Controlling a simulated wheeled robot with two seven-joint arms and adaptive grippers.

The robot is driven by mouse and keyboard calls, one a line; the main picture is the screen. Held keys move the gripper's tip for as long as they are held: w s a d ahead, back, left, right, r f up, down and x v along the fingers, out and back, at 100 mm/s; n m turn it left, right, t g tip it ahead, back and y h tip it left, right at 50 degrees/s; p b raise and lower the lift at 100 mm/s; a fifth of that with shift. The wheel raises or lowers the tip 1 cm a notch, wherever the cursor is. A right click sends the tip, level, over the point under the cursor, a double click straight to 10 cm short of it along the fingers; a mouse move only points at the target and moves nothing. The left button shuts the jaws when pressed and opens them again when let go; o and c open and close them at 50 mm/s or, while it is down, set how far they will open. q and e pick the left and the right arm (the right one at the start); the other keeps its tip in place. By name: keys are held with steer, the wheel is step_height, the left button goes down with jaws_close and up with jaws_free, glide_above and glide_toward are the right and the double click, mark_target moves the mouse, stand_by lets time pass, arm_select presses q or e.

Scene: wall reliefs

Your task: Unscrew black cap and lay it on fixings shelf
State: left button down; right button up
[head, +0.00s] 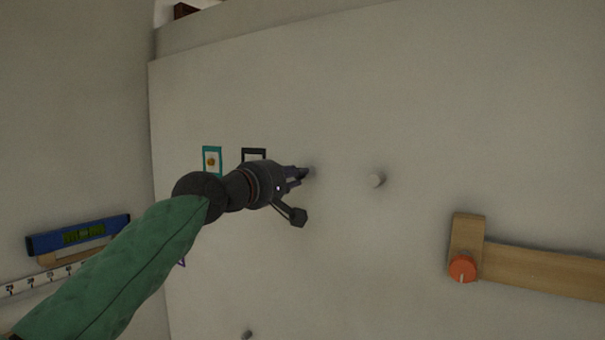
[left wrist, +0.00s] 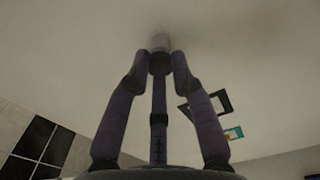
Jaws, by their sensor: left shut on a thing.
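My left gripper (head: 302,174) is at the big pale wall, left of a pale stud. In the left wrist view its three fingers (left wrist: 160,68) are closed in around a pale, short stud-like piece (left wrist: 160,42) at the wall. A dark piece at its near end, between the fingertips, looks like the black cap, but the third finger overlaps it and I cannot make out its edge. In the head view the gripper hides it. My right gripper is not in view. I cannot tell for sure which shelf is the fixings shelf.
A pale stud (head: 376,180) stands out to the right. A wooden ledge (head: 540,270) with an orange knob (head: 462,269) is at far right. A blue level (head: 80,236) and a measuring strip (head: 40,281) are at left. Small teal (head: 212,161) and black (head: 254,153) frames hang behind my wrist.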

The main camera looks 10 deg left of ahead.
arm_select(q)
steer(key=shift+d+f+n+p, duration=0.15)
steer(key=shift+n+p, duration=0.15)
steer(key=shift+n, duration=1)
steer(key=shift+a+f+n+p, duration=0.1)
steer(key=shift+n+p, duration=0.2)
steer(key=shift+n, duration=1)
steer(key=n, duration=0.2)
steer(key=shift+n, duration=0.4)
steer(key=c, duration=1.8)
jaws_free()
jaws_close()
